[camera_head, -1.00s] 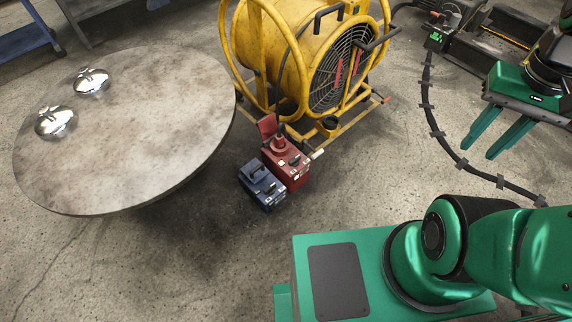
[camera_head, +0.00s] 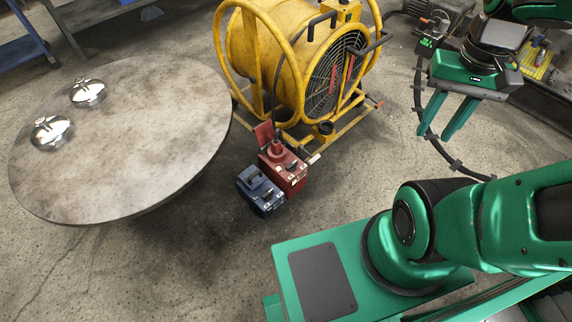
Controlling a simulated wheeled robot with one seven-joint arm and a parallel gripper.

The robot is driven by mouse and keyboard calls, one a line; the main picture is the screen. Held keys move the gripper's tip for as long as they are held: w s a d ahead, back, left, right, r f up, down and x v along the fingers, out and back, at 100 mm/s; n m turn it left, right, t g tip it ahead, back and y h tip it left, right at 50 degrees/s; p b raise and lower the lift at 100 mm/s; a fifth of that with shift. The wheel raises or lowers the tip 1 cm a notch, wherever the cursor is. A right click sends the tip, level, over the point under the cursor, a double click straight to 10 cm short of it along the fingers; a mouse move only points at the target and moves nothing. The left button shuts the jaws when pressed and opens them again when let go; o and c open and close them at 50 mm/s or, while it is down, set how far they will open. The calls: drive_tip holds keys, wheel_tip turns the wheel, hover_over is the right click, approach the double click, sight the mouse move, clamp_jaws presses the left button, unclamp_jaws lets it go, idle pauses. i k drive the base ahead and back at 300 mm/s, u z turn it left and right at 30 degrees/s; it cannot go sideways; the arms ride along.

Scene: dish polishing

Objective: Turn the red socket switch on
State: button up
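The red socket box (camera_head: 285,170) stands on the concrete floor in front of the yellow fan, with its lid raised and a dark plug or cable going into its top. Its switch is too small to make out clearly. A blue socket box (camera_head: 260,190) stands against its front left side. My gripper (camera_head: 450,136) hangs at the upper right, well to the right of the red box and apart from it. Its two green fingers point down with a gap between them and nothing held.
A yellow drum fan (camera_head: 290,60) in a tube frame stands right behind the boxes. A round table (camera_head: 140,130) with two shiny metal dishes (camera_head: 70,112) is at left. A black cable (camera_head: 440,150) lies on the floor at right. Floor between the boxes and my gripper is open.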

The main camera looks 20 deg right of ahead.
sight(291, 167)
drive_tip(key=i, duration=0.9)
drive_tip(key=z, duration=0.05)
